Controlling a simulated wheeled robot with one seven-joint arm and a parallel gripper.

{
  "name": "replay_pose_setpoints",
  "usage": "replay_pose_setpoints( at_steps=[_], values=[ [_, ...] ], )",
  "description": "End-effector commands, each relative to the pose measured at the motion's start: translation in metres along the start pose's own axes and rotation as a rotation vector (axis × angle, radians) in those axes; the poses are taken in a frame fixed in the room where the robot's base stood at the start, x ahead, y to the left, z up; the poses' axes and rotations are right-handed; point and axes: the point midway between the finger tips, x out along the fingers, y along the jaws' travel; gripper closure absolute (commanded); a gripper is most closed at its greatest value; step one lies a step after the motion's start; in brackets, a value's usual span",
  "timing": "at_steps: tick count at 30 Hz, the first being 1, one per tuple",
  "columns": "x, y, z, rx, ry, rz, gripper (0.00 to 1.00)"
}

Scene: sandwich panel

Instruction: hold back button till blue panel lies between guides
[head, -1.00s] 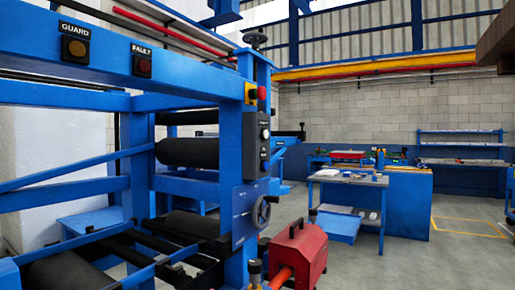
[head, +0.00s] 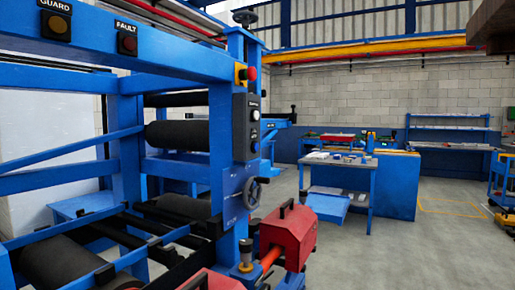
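A dark control box (head: 246,127) is fixed to the blue upright post of the roller machine. A red stop knob (head: 251,74) sits above the box. Black rollers (head: 180,135) lie inside the blue frame. I cannot make out a blue panel or guides for certain. My gripper is not in view.
GUARD (head: 57,25) and FAULT (head: 127,43) lamps sit on the top beam. A handwheel (head: 252,193) and a red unit (head: 287,234) stand at the machine's near end. A blue workbench (head: 341,174) stands beyond. Grey floor (head: 400,262) to the right is clear.

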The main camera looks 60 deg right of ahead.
Motion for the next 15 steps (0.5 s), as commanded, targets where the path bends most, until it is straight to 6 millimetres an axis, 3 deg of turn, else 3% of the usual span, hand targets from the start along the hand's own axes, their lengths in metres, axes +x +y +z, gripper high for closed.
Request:
replay_pose_setpoints(
  at_steps=[3,15],
  values=[
    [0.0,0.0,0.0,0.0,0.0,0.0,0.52],
    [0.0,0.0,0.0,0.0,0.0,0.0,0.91]
  ],
)
